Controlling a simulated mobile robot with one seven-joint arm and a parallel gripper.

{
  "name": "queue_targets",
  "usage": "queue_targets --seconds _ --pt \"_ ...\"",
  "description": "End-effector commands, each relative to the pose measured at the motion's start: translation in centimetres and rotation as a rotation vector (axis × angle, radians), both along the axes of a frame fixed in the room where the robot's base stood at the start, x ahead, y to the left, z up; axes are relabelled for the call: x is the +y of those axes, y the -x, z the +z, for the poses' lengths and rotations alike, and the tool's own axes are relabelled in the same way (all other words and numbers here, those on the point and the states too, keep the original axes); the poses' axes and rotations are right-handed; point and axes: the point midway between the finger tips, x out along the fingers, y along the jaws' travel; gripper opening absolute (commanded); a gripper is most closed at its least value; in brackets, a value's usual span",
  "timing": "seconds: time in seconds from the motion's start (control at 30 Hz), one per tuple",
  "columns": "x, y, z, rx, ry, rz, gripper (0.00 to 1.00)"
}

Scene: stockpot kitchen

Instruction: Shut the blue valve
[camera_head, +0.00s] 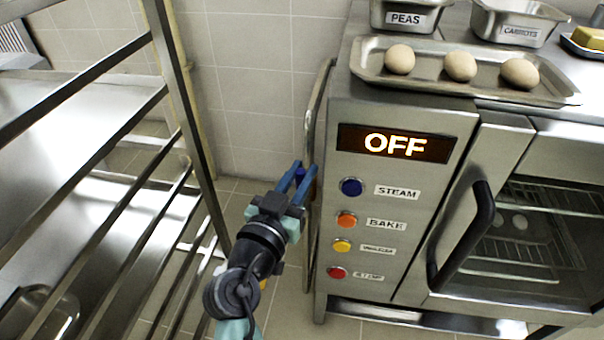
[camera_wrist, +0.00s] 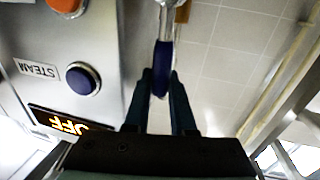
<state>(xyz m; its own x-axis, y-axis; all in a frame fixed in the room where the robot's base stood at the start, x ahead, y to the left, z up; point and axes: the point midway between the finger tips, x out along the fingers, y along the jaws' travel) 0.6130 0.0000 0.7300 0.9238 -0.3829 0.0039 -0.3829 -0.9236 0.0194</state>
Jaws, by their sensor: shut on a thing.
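The blue valve has a long, narrow dark blue handle (camera_wrist: 163,55) that shows in the wrist view, joined to a metal fitting (camera_wrist: 168,18) at the top. My gripper (camera_wrist: 160,82) is shut on the handle, with one finger on each side of it. In the head view my gripper (camera_head: 304,170) is beside the left side of the oven, and only a small dark blue bit of the handle (camera_head: 300,175) shows between the blue fingers. The valve's body is mostly hidden there.
The oven panel (camera_head: 330,215) stands close on the right, with a blue steam button (camera_head: 351,187), other coloured buttons and a display (camera_head: 395,144) reading OFF. A metal pipe (camera_head: 316,110) runs along the oven's side. A metal rack (camera_head: 185,110) stands at the left.

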Motion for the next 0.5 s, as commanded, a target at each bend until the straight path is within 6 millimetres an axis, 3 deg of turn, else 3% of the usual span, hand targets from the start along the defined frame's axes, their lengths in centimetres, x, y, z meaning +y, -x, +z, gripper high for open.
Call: queue_targets --seconds 0.5 --pt "3.3 -0.6 -1.3 0.072 0.35 0.003 0.0"
